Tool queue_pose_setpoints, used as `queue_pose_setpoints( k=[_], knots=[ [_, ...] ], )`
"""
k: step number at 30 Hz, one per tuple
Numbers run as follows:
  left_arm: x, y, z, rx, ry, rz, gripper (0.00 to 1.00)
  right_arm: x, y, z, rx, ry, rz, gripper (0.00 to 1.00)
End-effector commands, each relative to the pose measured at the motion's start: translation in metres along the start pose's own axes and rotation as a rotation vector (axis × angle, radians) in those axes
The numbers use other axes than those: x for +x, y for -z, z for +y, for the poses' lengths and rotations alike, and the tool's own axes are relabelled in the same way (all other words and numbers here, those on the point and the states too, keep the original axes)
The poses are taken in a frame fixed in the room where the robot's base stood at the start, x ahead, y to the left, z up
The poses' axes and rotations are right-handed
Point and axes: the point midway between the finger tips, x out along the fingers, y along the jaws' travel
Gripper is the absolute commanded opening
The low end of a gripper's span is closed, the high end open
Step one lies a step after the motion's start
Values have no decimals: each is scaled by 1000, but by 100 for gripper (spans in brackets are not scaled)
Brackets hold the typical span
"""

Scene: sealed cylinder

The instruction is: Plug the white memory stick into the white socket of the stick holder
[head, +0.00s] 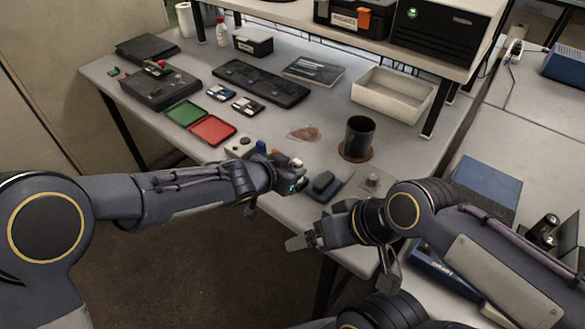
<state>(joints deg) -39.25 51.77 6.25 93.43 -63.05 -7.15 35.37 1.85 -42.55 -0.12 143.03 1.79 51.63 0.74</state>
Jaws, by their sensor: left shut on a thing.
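My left gripper (288,176) reaches in over the table's front edge and is shut on a small white piece, which looks like the white memory stick (297,162). It is mostly hidden by the fingers. The pale stick holder (241,146) stands just left of and beyond this gripper, with a blue stick (261,147) upright at its right side. The holder's white socket cannot be made out, and the gripper partly covers that area. My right gripper (299,242) is in front of the table edge, apart from these things; its finger gap is not clear.
A dark block (323,187) and a grey plate with a knob (371,182) lie right of the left gripper. A black mug (359,136) stands behind them. Red (212,130) and green (185,112) trays lie left of the holder. A cream bin (392,94) stands farther back.

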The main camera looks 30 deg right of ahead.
Motion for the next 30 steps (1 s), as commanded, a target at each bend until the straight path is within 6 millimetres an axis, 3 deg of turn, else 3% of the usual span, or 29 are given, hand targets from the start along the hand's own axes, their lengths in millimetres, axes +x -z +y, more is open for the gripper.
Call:
queue_pose_setpoints(
  k=[15, 16, 21, 30],
  knots=[
    [6, -10, 0, -1, 0, 0, 0, 9, -5, 4, 0, 0, 0, 92],
    [6, -10, 0, -1, 0, 0, 24, 9, -5, 4, 0, 0, 0, 92],
    [6, -9, 0, -1, 0, 0, 46, 8, -4, 4, 0, 0, 0, 92],
    [4, -9, 0, -1, 0, 0, 48, 8, -4, 4, 0, 0, 0, 92]
  ],
)
